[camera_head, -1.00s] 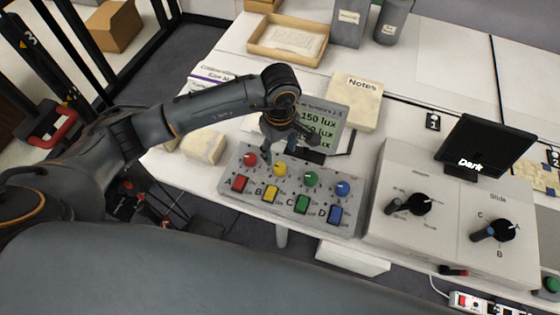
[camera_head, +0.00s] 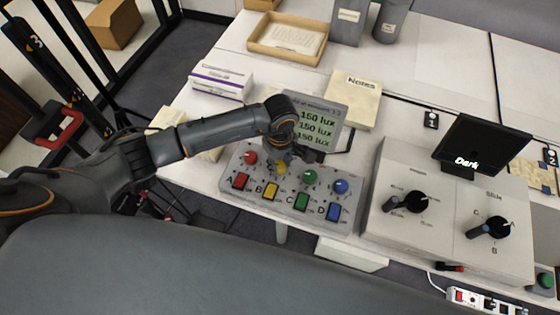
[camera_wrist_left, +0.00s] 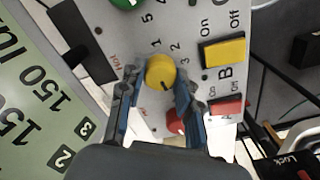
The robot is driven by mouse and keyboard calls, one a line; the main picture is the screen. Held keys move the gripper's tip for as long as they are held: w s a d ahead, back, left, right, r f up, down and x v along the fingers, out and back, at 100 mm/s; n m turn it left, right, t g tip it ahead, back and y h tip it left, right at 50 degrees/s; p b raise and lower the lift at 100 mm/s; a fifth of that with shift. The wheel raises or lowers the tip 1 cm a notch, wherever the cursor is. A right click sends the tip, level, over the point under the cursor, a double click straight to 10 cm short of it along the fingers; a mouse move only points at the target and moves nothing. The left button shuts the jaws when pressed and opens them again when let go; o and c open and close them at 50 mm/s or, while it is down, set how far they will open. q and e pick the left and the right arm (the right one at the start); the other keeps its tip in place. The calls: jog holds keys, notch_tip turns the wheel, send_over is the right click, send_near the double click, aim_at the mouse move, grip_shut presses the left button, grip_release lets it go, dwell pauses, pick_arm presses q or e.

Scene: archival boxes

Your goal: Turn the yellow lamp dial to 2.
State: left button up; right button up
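The yellow dial (camera_head: 281,169) sits on the grey control box (camera_head: 232,184), between the red dial (camera_head: 250,158) and the green dial (camera_head: 310,176). In the left wrist view the yellow dial (camera_wrist_left: 160,70) lies between the fingertips of my left gripper (camera_wrist_left: 160,78). The fingers are apart, one on each side of it; I cannot tell if they touch it. Numbers 1, 2 and 3 are printed beside the dial. A dark mark shows on its lower right edge in that view. My left gripper (camera_head: 282,160) partly hides the dial in the head view. My right gripper is out of view.
A display (camera_head: 316,128) reading 150 lux on several lines stands right behind the dials. Coloured switches (camera_head: 271,191) line the box front. A blue dial (camera_head: 341,187) is at right. A larger box with black knobs (camera_head: 408,201) stands further right.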

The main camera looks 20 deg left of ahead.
pick_arm(q)
jog(key=c, duration=0.3)
jog(key=shift+c, duration=0.2)
jog(key=n+b, duration=0.2)
jog(key=n, duration=0.1)
jog(key=shift+f+n, duration=0.15)
jog(key=shift+n, duration=0.25)
jog(key=n+b, duration=0.2)
jog(key=n, duration=0.1)
jog(key=shift+n, duration=0.3)
jog(key=n+b, duration=0.2)
jog(key=n, duration=0.2)
jog(key=shift+n, duration=0.3)
jog(key=n+b, duration=0.2)
jog(key=n, duration=0.4)
jog(key=n+b, duration=0.1)
jog(key=n, duration=0.4)
jog(key=shift+n, duration=0.4)
